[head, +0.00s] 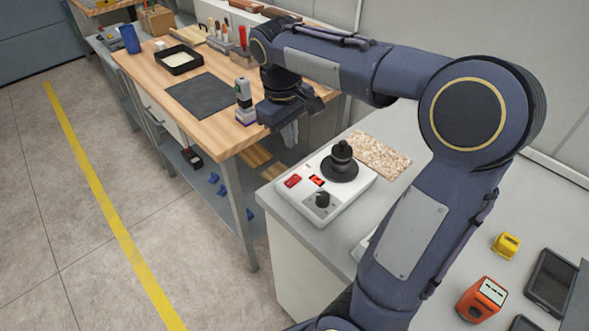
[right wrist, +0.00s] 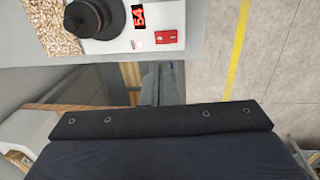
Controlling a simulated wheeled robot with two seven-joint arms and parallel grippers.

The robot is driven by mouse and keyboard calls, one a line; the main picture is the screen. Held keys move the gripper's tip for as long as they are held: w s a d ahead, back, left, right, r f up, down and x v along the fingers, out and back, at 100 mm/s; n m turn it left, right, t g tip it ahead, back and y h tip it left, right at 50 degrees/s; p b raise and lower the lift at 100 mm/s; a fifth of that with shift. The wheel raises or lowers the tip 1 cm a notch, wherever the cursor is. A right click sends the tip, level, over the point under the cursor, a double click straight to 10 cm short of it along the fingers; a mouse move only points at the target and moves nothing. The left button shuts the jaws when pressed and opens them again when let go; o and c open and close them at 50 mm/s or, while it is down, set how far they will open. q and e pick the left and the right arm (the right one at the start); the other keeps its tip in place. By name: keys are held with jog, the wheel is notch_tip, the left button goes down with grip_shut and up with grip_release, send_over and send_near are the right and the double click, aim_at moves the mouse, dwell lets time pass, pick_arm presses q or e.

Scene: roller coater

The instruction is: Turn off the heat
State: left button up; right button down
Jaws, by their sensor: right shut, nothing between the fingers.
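A white hot-plate unit (head: 309,212) sits on the grey counter. My left gripper is out of view.
The wooden bench (head: 205,127) carries a dark mat (head: 203,94), a black tray (head: 179,60) and a grey-white bottle-like item (head: 243,92) close beside my gripper. A speckled slab (head: 380,155) lies behind the unit. An orange device (head: 482,298) stands at the right.

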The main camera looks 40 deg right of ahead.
aim_at(296, 179)
jog(key=f, duration=0.4)
jog(key=d+f, duration=0.1)
jog(key=f, duration=0.6)
jog(key=shift+d+f, duration=0.2)
jog(key=shift+f, duration=0.1)
jog(key=shift+f, duration=0.1)
jog(key=shift+d+f, duration=0.1)
jog(key=shift+f, duration=0.15)
jog(key=shift+r, duration=0.15)
